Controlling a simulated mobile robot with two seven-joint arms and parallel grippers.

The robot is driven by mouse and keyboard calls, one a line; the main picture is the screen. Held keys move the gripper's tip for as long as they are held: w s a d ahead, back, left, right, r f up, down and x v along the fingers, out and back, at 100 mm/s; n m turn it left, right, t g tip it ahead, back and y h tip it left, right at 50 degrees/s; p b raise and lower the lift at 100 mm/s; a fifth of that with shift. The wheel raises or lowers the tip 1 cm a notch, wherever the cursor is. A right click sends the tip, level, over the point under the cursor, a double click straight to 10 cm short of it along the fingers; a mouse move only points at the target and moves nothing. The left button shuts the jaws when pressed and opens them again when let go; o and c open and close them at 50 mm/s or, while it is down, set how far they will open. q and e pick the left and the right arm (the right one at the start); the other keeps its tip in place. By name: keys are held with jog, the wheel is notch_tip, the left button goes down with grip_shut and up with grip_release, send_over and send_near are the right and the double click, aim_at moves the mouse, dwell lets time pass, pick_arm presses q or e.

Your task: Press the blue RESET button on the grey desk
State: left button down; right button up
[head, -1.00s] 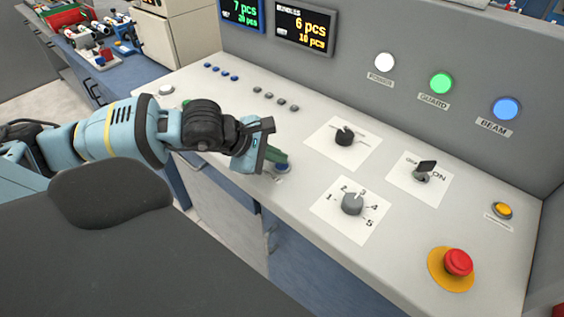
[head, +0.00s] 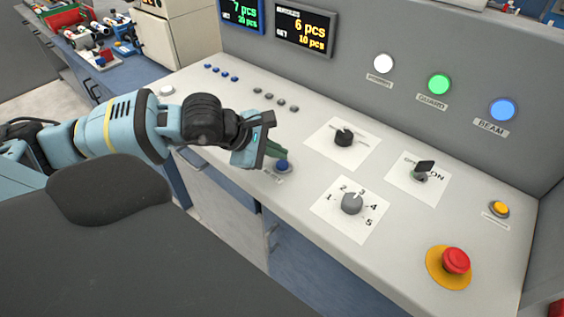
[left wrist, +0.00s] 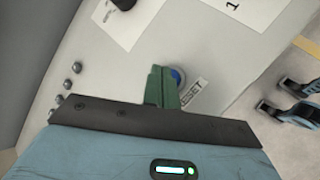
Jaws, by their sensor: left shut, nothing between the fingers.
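The blue RESET button (head: 282,166) sits on the light grey desk top (head: 235,92), near its front edge. The left wrist view shows part of the blue button (left wrist: 178,76) and its RESET label (left wrist: 192,92). My left gripper (head: 279,152) is shut and empty, its green fingertips just above and beside the button in the head view. In the left wrist view the green fingers (left wrist: 161,84) are together and cover part of the button. I cannot tell whether the tips touch it. My right gripper is not in view.
A rotary selector (head: 352,203), a black knob (head: 344,137) and a key switch (head: 424,170) stand to the right. A red emergency button (head: 456,260) and a yellow button (head: 499,208) are farther right. Small buttons (head: 275,99) line the back. Two displays (head: 304,31) hang behind.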

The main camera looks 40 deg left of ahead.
aim_at(277, 165)
pick_arm(q)
jog(key=shift+r+p, duration=0.95)
jog(key=shift+r, duration=1.55)
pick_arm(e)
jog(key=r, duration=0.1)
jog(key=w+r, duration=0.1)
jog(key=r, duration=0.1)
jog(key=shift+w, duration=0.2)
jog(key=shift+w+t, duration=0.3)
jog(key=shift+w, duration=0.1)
